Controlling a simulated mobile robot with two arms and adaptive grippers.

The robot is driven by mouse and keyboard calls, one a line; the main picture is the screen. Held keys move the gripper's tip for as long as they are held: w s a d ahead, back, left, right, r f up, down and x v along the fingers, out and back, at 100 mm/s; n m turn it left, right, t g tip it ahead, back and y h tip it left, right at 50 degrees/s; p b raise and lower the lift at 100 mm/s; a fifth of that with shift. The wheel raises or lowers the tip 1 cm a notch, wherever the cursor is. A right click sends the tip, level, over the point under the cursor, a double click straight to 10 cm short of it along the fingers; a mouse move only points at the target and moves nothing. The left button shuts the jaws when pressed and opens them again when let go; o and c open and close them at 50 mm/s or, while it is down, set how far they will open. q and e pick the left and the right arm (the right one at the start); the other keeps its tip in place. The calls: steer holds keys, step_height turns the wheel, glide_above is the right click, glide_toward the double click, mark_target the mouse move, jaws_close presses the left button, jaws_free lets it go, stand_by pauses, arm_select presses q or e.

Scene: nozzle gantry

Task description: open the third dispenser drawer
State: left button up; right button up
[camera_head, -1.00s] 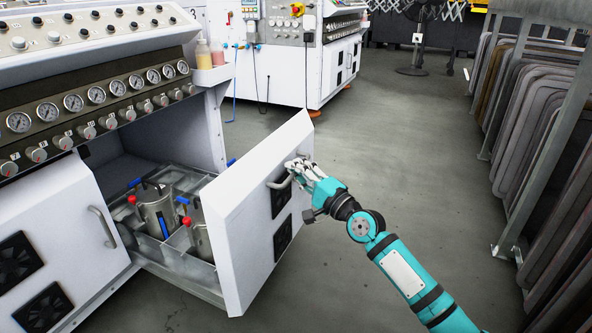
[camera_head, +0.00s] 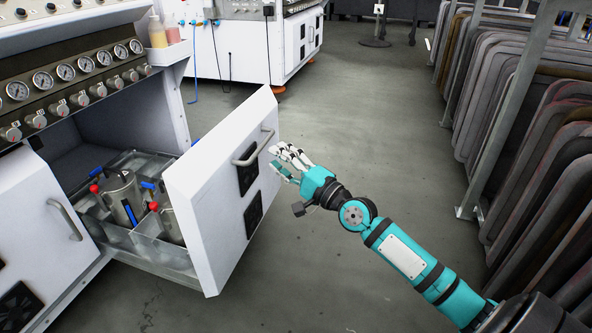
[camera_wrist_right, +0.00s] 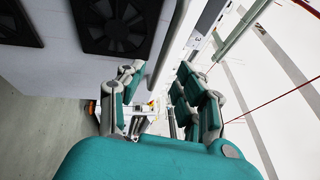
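The white dispenser drawer (camera_head: 205,190) stands pulled out of its cabinet in the head view. Its front has a metal handle (camera_head: 253,150) and two black vents. Inside its tray (camera_head: 160,262) are metal canisters (camera_head: 122,195) with red and blue parts. My right gripper (camera_head: 290,162) is just right of the handle, apart from it and empty. In the right wrist view its fingers (camera_wrist_right: 152,105) are spread, with the drawer front (camera_wrist_right: 50,68) and vents beside them. My left gripper is not in view.
A neighbouring closed drawer front (camera_head: 30,215) with its own handle is at left. Gauges and knobs line the cabinet above. A rack of grey panels (camera_head: 520,110) stands at right. The grey floor (camera_head: 370,120) between is clear.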

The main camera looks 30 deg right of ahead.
steer(key=shift+v, duration=2.9)
steer(key=shift+a, duration=0.1)
